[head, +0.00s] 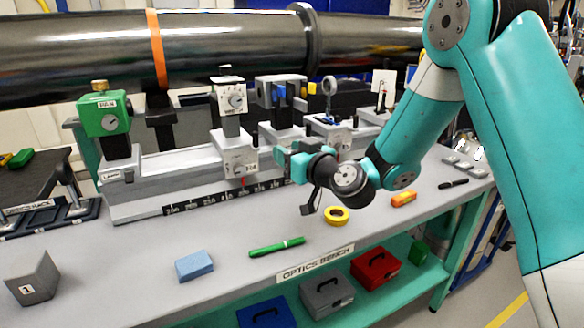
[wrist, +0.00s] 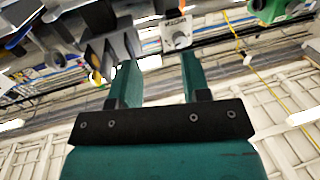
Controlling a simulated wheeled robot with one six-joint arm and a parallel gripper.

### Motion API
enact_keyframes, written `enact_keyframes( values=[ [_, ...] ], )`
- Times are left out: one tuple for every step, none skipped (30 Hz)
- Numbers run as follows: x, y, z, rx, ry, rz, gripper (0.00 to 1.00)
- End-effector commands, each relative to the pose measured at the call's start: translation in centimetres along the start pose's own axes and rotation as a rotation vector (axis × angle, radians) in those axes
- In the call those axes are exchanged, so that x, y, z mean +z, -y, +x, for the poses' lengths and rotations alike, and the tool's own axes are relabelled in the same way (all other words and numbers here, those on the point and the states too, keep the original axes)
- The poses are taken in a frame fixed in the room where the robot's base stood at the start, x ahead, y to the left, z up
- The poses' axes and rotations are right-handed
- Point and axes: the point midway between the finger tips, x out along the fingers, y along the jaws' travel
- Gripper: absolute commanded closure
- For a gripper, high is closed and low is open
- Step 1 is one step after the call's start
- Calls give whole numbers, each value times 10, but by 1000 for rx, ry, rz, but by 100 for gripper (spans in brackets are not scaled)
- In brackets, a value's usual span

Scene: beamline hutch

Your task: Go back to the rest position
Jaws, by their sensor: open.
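My gripper (head: 287,160) is at the end of my teal arm, over the optics bench (head: 230,285) and close in front of the rail carriages. In the wrist view its two teal fingers (wrist: 157,78) stand apart with nothing between them. In that view the bench equipment appears at the top, upside down or steeply tilted. The head view does not show clearly whether the fingers touch a carriage.
A rail (head: 170,178) carries a green block (head: 103,115) and a dial mount (head: 231,97). A green marker (head: 277,247), yellow tape roll (head: 336,215), blue block (head: 195,265) and orange item (head: 403,198) lie in front. A large dark pipe (head: 220,42) runs behind.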

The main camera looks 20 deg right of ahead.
Motion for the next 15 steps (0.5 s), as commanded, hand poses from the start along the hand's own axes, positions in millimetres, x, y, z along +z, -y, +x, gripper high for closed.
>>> enact_keyframes(
  values=[
    [2,0,-4,0,-1,1,57],
    [2,0,-5,0,0,0,57],
    [1,0,-7,-1,0,-1,57],
    [1,0,-7,-1,0,-1,57],
    [0,0,-8,-1,0,-1,57],
    [0,1,-8,-1,0,0,57],
    [0,1,-8,-1,0,0,57],
    [-1,1,-8,-1,0,0,57],
    [-1,1,-8,-1,0,0,57],
    [-1,1,-8,-1,0,0,57],
    [-1,1,-8,-1,0,0,57],
    [-1,1,-8,-1,0,0,57],
    [-1,1,-8,-1,0,0,57],
    [-1,1,-8,-1,0,0,57],
    [-1,0,-8,-1,0,0,57]
  ],
)
